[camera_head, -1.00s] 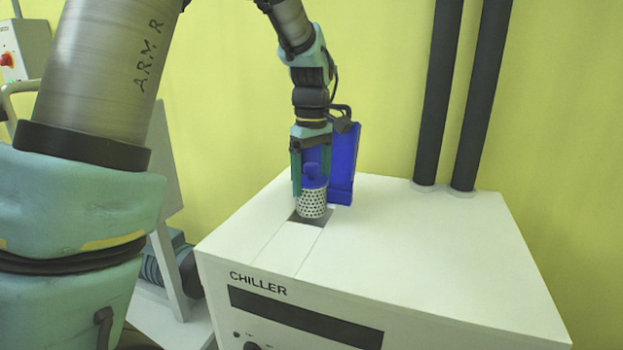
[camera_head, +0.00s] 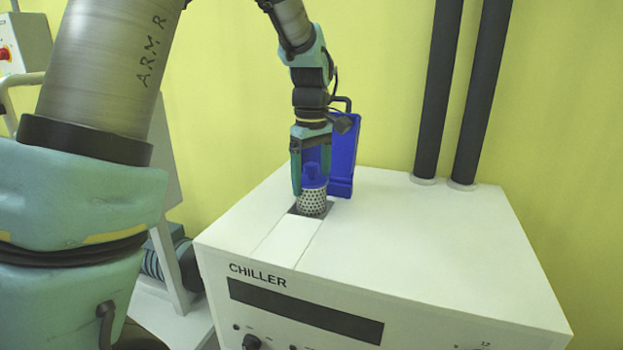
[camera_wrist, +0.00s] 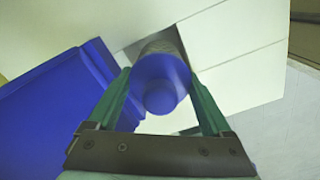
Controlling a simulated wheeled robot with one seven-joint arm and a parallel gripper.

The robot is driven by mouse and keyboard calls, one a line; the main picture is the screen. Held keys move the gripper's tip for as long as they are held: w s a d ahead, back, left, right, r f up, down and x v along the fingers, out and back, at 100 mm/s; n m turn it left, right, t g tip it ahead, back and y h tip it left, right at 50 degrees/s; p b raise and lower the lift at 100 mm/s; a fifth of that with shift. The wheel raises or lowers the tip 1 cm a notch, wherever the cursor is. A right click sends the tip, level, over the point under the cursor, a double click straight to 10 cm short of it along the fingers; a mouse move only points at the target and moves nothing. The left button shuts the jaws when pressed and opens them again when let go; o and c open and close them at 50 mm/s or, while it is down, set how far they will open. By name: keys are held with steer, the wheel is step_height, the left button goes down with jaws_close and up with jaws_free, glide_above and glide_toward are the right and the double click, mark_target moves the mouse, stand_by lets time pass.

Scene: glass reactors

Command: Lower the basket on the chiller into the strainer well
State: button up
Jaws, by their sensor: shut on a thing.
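The basket (camera_head: 312,202) is a perforated metal cylinder with a blue cap and knob. My gripper (camera_head: 312,182) is shut on its blue top and holds it upright over the chiller. The strainer well (camera_head: 327,209) is a dark square opening in the chiller top (camera_head: 420,230). The basket's lower end is at the opening and seems to be partly in it; its exact depth is hard to tell. In the wrist view the blue cap (camera_wrist: 160,82) sits between the green fingers, with the dark well (camera_wrist: 146,45) behind it. The cap hides most of the basket there.
A blue upright block (camera_head: 344,155) stands close to the right of my gripper. Two dark pipes (camera_head: 440,90) rise from the back of the chiller. A lighter strip (camera_head: 288,243) runs from the well to the front edge. The right of the chiller top is clear.

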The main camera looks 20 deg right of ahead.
mark_target(311, 211)
steer(key=shift+f, duration=0.25)
steer(key=shift+f+b, duration=0.65)
steer(key=shift+f, duration=0.8)
steer(key=shift+f+b, duration=0.3)
steer(key=shift+f, duration=0.15)
steer(key=shift+f+b, duration=0.5)
steer(key=shift+f, duration=0.55)
steer(key=shift+f, duration=0.15)
steer(key=shift+f+b, duration=0.35)
steer(key=shift+f, duration=0.35)
